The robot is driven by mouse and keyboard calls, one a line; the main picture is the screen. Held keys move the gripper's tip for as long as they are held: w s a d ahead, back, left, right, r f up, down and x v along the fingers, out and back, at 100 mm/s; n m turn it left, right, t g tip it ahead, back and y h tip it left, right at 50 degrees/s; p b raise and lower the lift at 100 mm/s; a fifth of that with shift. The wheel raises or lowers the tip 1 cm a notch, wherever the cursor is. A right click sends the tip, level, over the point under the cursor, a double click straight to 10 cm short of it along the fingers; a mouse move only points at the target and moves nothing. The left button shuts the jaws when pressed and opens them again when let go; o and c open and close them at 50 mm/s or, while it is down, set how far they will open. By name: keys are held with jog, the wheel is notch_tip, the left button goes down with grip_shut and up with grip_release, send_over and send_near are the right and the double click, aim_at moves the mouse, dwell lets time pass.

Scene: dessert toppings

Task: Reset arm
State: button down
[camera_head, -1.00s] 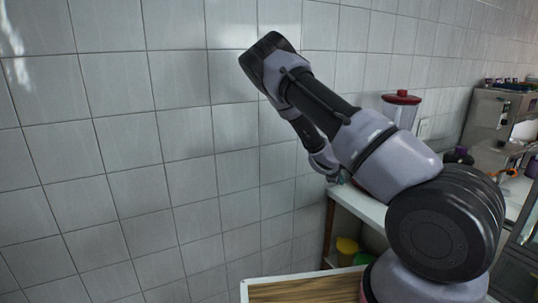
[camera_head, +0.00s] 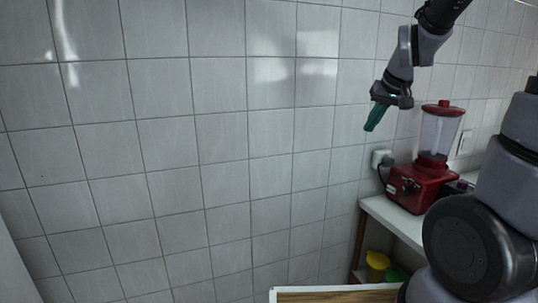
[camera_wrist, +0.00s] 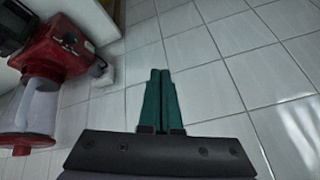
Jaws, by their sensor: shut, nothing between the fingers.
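My gripper (camera_head: 376,116) hangs in the air in front of the tiled wall, left of the red blender, with its green fingers pointing down and slightly left. In the wrist view the two green fingers (camera_wrist: 160,72) lie side by side against each other, shut, with nothing between them. My gripper touches nothing that I can see.
The red blender (camera_head: 422,183) stands on a white counter (camera_head: 402,222) at the right, and also shows in the wrist view (camera_wrist: 60,55). A wall socket (camera_head: 380,158) is beside it. Yellow (camera_head: 377,259) and green containers sit below. A wood-topped surface (camera_head: 335,296) lies at the bottom. The left side is open wall.

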jog(key=s+a+r+m, duration=0.1)
jog(key=s+r, duration=0.3)
jog(key=s, duration=0.4)
jog(key=s+a+r+m+t, duration=0.1)
jog(key=s+r, duration=0.3)
jog(key=s, duration=0.5)
jog(key=shift+a+r+m, duration=0.35)
jog(key=shift+a+m, duration=0.15)
jog(key=shift+a, duration=0.1)
